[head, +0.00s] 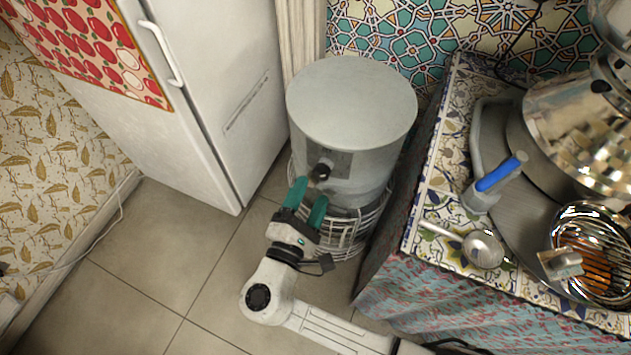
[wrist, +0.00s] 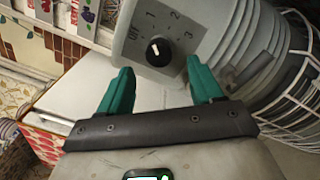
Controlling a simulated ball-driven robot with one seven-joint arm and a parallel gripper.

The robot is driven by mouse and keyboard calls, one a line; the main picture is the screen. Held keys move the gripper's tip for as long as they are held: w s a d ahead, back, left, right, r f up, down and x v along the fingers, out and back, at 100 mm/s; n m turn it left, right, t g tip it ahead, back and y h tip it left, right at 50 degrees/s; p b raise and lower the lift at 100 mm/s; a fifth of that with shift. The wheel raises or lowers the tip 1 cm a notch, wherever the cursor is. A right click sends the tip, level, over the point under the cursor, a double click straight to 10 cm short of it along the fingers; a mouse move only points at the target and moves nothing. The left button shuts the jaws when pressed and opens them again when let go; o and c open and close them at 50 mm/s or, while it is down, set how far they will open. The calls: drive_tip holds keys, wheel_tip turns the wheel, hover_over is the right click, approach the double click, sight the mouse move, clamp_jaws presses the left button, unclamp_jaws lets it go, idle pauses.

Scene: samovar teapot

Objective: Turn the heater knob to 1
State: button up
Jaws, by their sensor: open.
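The heater (head: 350,105) is a grey cylinder with a white wire guard around its lower part. Its black knob (head: 321,172) sits on a grey panel on the front. In the wrist view the knob (wrist: 158,52) shows a white mark, with the numbers 1, 2 and 3 around it; I cannot tell exactly which setting the mark points to. My gripper (head: 308,195) has green fingers, spread open and empty. In the wrist view the fingertips (wrist: 160,74) lie either side of the knob's line, and the knob shows between and beyond them, apparently not gripped.
A white fridge (head: 225,75) stands to the left. A tiled counter (head: 440,195) on the right carries a tray, a ladle (head: 483,248), a blue-handled tool (head: 500,173), and a shiny samovar (head: 580,125). Its cloth-covered side stands close to the heater. Tiled floor (head: 150,245) is open at the left front.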

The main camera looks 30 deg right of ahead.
drive_tip(key=v, duration=0.6)
drive_tip(key=shift+s+a, duration=0.15)
drive_tip(key=shift+a, duration=0.05)
